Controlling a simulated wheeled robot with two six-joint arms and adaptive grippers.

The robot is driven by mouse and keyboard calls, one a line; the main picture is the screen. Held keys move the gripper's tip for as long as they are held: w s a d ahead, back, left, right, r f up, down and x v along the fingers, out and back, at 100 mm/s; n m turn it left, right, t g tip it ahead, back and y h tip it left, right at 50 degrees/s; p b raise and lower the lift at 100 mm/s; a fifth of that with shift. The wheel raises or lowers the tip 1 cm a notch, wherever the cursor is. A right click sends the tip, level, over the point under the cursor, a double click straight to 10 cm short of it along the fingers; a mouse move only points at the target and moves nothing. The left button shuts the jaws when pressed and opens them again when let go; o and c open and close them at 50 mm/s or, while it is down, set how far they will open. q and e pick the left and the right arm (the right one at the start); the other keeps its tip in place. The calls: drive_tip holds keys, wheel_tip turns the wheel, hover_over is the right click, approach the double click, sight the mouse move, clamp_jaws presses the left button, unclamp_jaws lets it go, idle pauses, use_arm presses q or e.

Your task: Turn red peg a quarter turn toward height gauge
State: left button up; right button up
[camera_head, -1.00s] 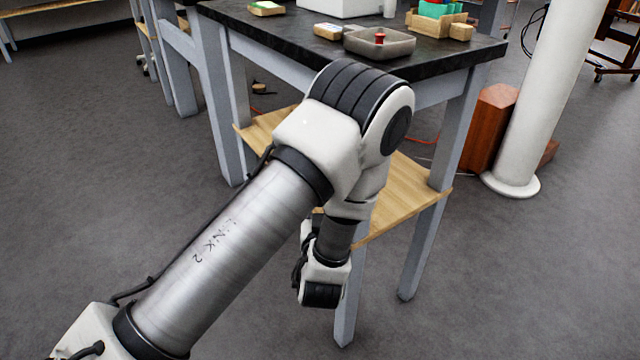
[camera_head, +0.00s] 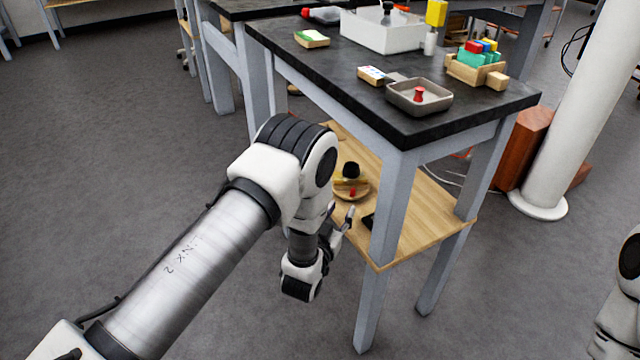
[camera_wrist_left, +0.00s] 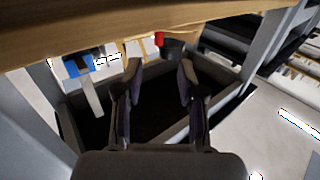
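A red peg (camera_head: 419,94) stands upright in a shallow grey tray (camera_head: 447,99) near the front corner of the dark table. I cannot pick out the height gauge with certainty in these frames. My left gripper (camera_head: 347,218) is below the tabletop, beside the wooden lower shelf and well away from the peg. In the left wrist view its two fingers (camera_wrist_left: 157,78) are apart with nothing between them. Part of my right arm shows at the right edge of the head view; its gripper is not visible.
The dark tabletop (camera_head: 345,82) also holds a white box (camera_head: 380,32), a wooden crate (camera_head: 462,70) of coloured blocks and a small card-like block (camera_head: 376,76). The wooden shelf (camera_head: 408,228) carries a round dish with small items. A white column (camera_head: 575,110) stands at right.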

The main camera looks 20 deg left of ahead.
sight(352, 192)
use_arm(q)
drive_tip(key=w+b, duration=0.1)
drive_tip(key=w, duration=0.2)
drive_tip(key=w+b, duration=0.1)
drive_tip(key=w, duration=0.2)
drive_tip(key=shift+w+d+f, duration=0.1)
drive_tip(key=shift+f, duration=0.1)
drive_tip(key=shift+w, duration=0.5)
drive_tip(key=shift+r, duration=0.15)
clamp_jaws()
